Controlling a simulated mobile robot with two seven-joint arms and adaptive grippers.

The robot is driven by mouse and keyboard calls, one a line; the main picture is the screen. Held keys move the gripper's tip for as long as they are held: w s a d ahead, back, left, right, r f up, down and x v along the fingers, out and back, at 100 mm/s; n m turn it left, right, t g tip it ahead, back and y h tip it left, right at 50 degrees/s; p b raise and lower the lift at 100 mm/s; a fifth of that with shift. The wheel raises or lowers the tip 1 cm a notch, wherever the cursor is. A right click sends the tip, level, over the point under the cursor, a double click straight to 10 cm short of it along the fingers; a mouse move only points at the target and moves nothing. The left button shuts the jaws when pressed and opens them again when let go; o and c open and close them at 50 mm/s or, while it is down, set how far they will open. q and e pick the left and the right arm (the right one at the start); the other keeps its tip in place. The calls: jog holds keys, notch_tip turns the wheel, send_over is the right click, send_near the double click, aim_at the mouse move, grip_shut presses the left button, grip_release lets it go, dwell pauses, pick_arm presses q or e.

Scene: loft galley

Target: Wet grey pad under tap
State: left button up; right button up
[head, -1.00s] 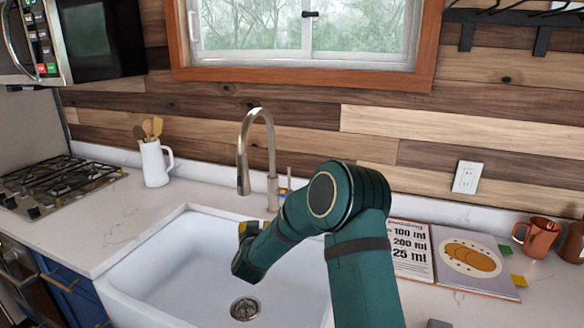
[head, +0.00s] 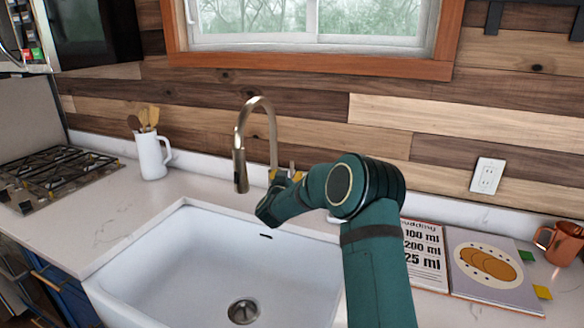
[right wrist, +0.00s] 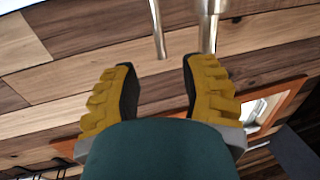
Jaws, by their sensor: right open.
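The brushed-metal tap (head: 271,130) stands behind the sink, its neck arching over so the spout (head: 240,168) points down. No water shows below the spout. My right gripper (head: 285,174) is beside the tap's lower body in the head view, partly hidden behind my wrist. In the right wrist view, its yellow fingers (right wrist: 158,90) are apart with nothing between the tips. A thin metal rod, apparently the tap's lever (right wrist: 157,28), and a thicker tap part (right wrist: 208,28) lie just beyond them. I see no grey pad. My left gripper is out of view.
The white sink (head: 165,265) is empty, with a drain (head: 243,311). A white utensil jug (head: 150,156) and gas stove (head: 55,178) are left. An open cookbook (head: 492,270) and copper mug (head: 562,241) are right.

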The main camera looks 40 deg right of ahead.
aim_at(292, 167)
jog(key=x, duration=0.7)
jog(key=shift+w+d, duration=0.2)
grip_shut()
